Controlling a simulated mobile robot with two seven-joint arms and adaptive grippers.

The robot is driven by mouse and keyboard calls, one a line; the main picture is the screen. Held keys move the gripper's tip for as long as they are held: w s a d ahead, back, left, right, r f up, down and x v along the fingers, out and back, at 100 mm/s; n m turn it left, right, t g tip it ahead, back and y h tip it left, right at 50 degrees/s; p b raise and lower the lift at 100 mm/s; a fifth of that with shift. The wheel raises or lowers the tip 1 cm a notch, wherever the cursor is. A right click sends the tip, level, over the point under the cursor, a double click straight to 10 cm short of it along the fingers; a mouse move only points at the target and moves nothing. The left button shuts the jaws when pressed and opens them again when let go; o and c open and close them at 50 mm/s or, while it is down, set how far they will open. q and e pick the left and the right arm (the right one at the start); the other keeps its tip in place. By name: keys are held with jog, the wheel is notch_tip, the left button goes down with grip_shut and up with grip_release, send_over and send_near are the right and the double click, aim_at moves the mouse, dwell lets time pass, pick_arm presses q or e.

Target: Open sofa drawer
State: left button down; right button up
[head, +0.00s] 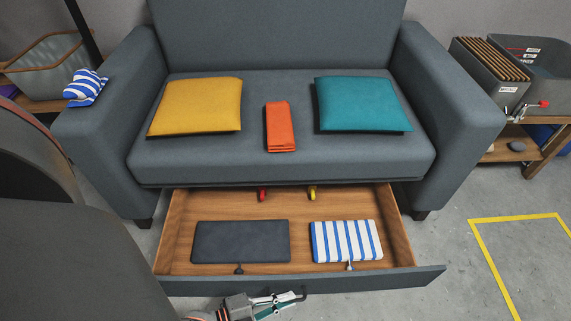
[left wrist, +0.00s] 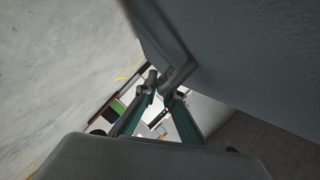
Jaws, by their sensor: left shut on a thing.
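The sofa drawer (head: 372,282) stands pulled out from under the grey sofa (head: 290,155), its wooden inside in plain view. In it lie a dark grey folded cloth (head: 240,242) and a blue-and-white striped folded cloth (head: 346,241). My left gripper (head: 287,299) is at the middle of the drawer's front panel, shut on the dark drawer handle. The left wrist view shows its two fingers (left wrist: 163,90) meeting at the handle (left wrist: 177,74), beside the grey panel. The gripper partly hides the handle in the head view. My right gripper is not in view.
A yellow cushion (head: 197,106), an orange folded cloth (head: 280,126) and a teal cushion (head: 363,103) lie on the seat. A striped cloth (head: 85,87) rests on the left armrest. A bench with grey bins (head: 490,75) stands right. Floor right of the drawer is clear, with yellow tape (head: 490,262).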

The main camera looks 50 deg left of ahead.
pick_arm(q)
jog(key=shift+s+d, duration=0.15)
dwell(0.3)
jog(key=c, duration=2.2)
grip_release()
jog(key=shift+o, duration=0.2)
jog(key=shift+r, duration=5)
